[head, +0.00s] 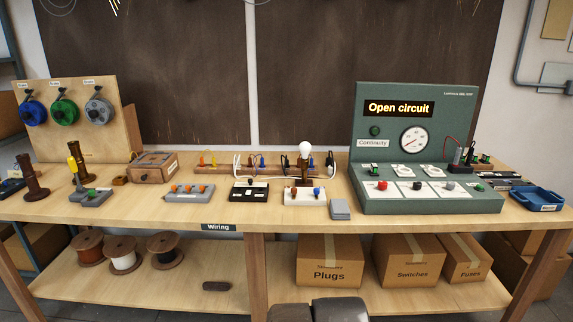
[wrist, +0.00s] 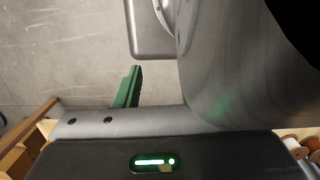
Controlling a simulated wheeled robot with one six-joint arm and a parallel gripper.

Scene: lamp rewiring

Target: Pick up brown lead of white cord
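A white cord (head: 236,168) stands up in a thin curve at the middle of the bench, behind a black terminal block (head: 249,191). Another white cord length (head: 320,172) curves beside the lit bulb (head: 305,149). I cannot make out a brown lead at this size. A lamp base with the bulb stands on a white block (head: 305,196). The wrist view shows dark and grey parts of my own body, with a green light, above a grey floor; no cord shows there.
A wooden rack (head: 213,170) holds several coloured leads at the back of the bench. A grey terminal block (head: 190,193), a small grey box (head: 340,209) and the green test console (head: 430,201) stand nearby. The bench's front edge (head: 150,216) is mostly clear.

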